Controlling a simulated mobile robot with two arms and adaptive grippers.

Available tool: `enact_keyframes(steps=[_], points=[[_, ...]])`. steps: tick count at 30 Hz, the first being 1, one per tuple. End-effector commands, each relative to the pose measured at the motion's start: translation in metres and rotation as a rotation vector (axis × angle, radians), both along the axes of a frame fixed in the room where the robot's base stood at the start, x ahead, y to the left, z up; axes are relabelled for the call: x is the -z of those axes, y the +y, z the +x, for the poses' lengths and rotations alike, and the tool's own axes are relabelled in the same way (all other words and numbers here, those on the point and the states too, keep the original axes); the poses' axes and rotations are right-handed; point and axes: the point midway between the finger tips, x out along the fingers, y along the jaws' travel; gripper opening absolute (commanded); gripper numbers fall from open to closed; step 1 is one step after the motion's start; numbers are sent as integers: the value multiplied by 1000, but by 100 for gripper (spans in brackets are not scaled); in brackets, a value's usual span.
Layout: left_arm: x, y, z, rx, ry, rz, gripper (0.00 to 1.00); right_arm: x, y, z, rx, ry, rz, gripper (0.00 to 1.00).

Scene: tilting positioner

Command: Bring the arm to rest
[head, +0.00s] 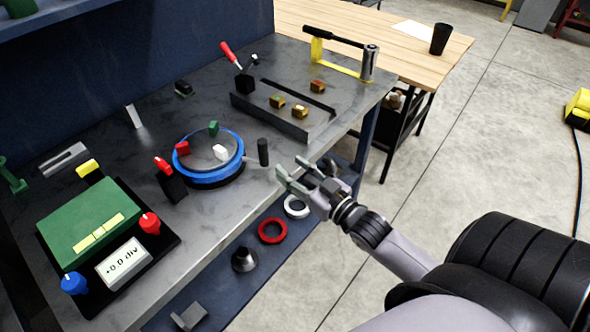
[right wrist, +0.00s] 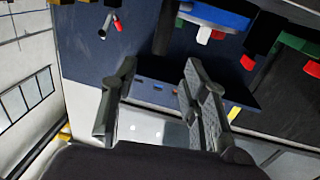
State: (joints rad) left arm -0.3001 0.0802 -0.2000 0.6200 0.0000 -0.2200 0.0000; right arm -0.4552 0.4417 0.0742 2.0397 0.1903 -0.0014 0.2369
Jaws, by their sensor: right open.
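My right gripper (head: 298,168) is open and empty. It hangs in the air off the bench's front edge, to the right of the tilting positioner. Its two spread fingers also show in the right wrist view (right wrist: 160,78), with nothing between them. The positioner (head: 238,166) has a blue ring around a grey disc, with small red, green and white pieces on it. A dark upright cylinder (head: 263,152) stands between it and the gripper. The gripper looks apart from both. My left gripper is in neither view.
The metal bench (head: 205,215) carries a green box (head: 85,222) with knobs and a "+0.0 div" display, a red-tipped lever (head: 163,165), and a grey tray (head: 275,123) with brass blocks. Red (head: 272,231) and white rings lie on the lower shelf. Open floor lies right.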

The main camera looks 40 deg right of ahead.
Motion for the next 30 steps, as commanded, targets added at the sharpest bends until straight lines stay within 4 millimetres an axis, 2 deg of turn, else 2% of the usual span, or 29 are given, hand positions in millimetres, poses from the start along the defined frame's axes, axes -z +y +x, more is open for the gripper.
enact_keyframes(steps=[16,18,20,23,26,27,29,30], points=[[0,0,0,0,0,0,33,0,0,-1,0,0,0,41],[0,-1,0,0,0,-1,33,5,-1,-1,4,9,-1,41],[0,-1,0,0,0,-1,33,18,-4,-1,14,33,-2,41],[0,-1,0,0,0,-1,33,62,-13,-3,45,116,-10,41],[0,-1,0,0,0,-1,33,130,-21,-12,82,246,-28,41],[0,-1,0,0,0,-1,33,161,-24,-18,96,306,-36,41],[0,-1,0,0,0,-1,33,205,-25,-32,112,395,-49,41],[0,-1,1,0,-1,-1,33,234,-26,-43,121,455,-57,41]])
